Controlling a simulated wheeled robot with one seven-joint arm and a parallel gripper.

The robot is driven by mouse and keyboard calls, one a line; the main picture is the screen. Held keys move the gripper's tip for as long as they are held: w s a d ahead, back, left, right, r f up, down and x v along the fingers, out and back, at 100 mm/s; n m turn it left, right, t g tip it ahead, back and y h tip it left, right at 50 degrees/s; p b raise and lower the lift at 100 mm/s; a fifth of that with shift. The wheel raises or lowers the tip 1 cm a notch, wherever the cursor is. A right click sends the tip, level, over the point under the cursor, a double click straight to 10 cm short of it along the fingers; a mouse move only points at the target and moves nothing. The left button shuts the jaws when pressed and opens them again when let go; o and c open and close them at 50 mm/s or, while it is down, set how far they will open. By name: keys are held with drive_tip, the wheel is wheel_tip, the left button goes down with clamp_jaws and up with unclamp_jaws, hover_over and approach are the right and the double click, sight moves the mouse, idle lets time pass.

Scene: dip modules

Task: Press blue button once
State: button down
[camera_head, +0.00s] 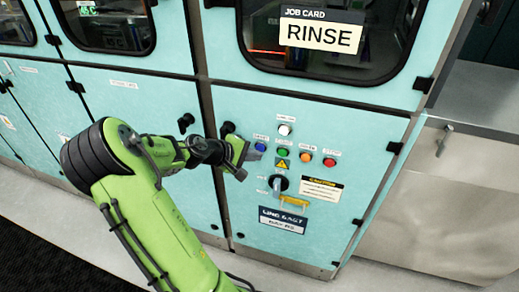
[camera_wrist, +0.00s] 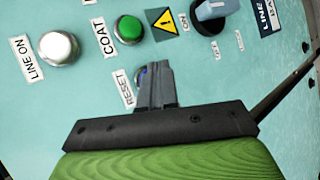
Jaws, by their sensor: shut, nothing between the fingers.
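The blue button (camera_head: 260,147) is on the teal cabinet panel, left of the green button.
Near the blue button are a white button (camera_head: 284,130), a green button (camera_head: 283,152), an orange button (camera_head: 305,158) and a red button (camera_head: 329,162). Black door knobs and hinges protrude nearby.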

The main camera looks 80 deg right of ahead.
drive_tip(key=shift+a, duration=0.3)
drive_tip(key=shift+w+a, duration=0.15)
drive_tip(key=shift+a, duration=1.1)
drive_tip(key=shift+w+a, duration=0.1)
drive_tip(key=shift+a, duration=1.15)
